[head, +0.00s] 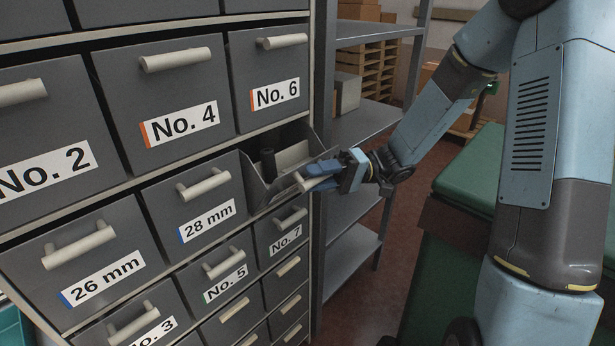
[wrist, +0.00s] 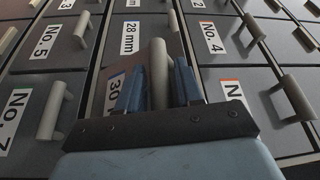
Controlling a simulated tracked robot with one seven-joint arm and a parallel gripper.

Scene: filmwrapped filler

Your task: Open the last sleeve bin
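The 30 mm bin (head: 257,190) is at the right end of the row with the 28 mm bin (head: 207,200) and the 26 mm bin (head: 93,262). It stands out from the cabinet, its top open, with a dark cylinder (head: 268,163) inside. My gripper (head: 314,178) is at its front. In the wrist view, the blue fingers (wrist: 158,92) lie on both sides of the pale bar handle (wrist: 158,62), close against it. Part of the "30" label (wrist: 113,92) shows beside the left finger. The gripper hides most of the bin front in the head view.
Closed bins surround it: No. 6 (head: 268,75) above, No. 7 (head: 281,232) below. A grey shelf rack (head: 352,213) stands close at the right. A green-topped bench (head: 470,172) is farther right, beyond a strip of reddish floor.

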